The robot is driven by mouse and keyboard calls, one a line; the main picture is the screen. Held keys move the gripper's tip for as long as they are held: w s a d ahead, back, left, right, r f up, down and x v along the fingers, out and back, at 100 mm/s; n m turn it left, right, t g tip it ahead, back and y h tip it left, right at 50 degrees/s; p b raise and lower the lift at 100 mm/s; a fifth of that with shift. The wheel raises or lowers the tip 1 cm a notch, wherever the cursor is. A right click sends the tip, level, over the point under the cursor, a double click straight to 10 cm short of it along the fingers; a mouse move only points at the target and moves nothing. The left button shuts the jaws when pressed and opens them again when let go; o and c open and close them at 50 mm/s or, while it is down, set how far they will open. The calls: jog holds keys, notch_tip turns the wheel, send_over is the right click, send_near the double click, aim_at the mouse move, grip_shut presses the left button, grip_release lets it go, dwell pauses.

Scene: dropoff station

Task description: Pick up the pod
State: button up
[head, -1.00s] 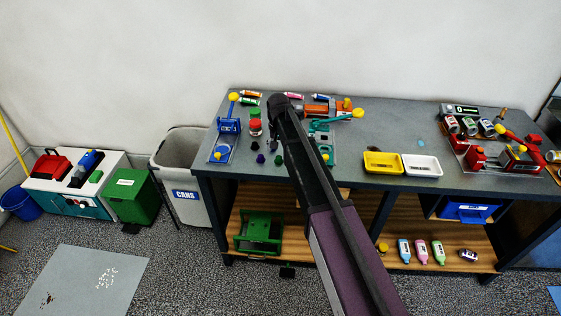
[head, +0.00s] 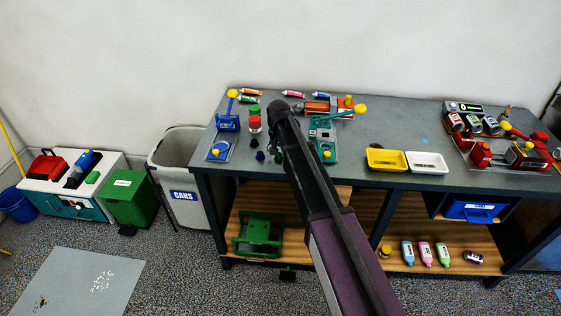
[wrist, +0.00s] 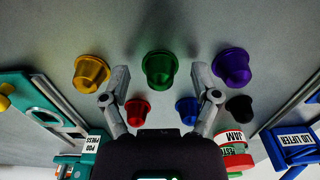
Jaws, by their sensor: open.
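Several pods lie on the grey bench top in the wrist view: a gold pod (wrist: 91,73), a green pod (wrist: 158,69), a purple pod (wrist: 231,67), a red pod (wrist: 137,111), a blue pod (wrist: 187,110) and a black pod (wrist: 239,108). My gripper (wrist: 160,74) is open and empty, its fingers spread to either side of the green pod's image. I cannot tell its height above the pods. In the head view my arm hides part of the group; a purple pod (head: 260,156) and a green pod (head: 279,158) show left of it.
The teal pod press (wrist: 92,150) and blue lid lifter (wrist: 293,150) flank the pods, with jars (wrist: 234,150) close by. A yellow tray (head: 386,168) and white tray (head: 427,169) lie to the right. Bare bench top (head: 400,115) lies behind the trays.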

jog(key=shift+f, duration=0.15)
dwell(0.5)
jog(key=c, duration=0.8)
jog(key=shift+c, duration=0.2)
